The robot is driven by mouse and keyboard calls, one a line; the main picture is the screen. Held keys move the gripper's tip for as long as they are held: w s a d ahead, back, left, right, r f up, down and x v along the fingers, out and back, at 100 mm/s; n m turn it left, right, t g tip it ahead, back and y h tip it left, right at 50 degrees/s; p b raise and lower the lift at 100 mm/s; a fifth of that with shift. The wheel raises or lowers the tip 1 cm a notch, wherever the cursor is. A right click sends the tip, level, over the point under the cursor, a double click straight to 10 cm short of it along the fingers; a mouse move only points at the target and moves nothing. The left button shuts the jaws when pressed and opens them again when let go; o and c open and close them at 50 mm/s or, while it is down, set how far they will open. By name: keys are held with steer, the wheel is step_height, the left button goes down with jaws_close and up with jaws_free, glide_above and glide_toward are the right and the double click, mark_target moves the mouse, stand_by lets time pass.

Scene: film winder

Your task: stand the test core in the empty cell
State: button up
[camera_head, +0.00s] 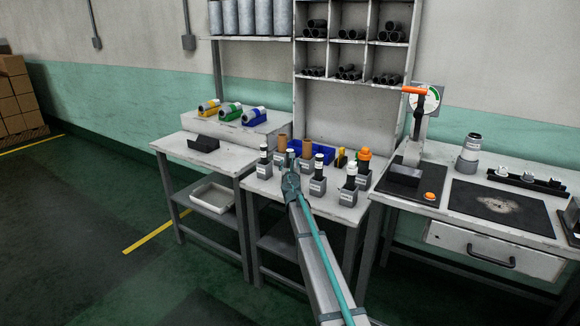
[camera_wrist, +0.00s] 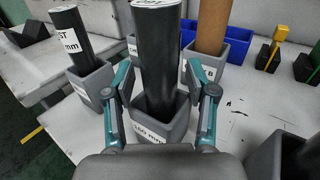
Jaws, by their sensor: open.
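In the wrist view a black core (camera_wrist: 158,50) with a white printed top stands in a grey cell (camera_wrist: 165,130) whose label ends in "mm". My gripper (camera_wrist: 160,75) is open, with one teal finger on each side of this core; contact cannot be told. To its left another black core (camera_wrist: 72,38), its white label partly reading "ST" and "mm", stands in a grey cell (camera_wrist: 88,95). In the head view my gripper (camera_head: 291,180) is among the cells on the middle table. I cannot make out which cell is empty.
A brown core (camera_wrist: 212,25) stands behind right, by a blue bin (camera_wrist: 245,55). Another dark core in a cell (camera_wrist: 268,150) is close at right. An orange-topped core (camera_head: 365,155) stands at the table's right. A black holder (camera_head: 203,144) sits on the left table, amid clear surface.

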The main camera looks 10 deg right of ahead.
steer(key=shift+r, duration=0.15)
steer(key=shift+s+r, duration=0.1)
steer(key=s+a, duration=0.1)
steer(key=s, duration=1)
steer(key=shift+s+a, duration=0.15)
steer(key=shift+s, duration=0.25)
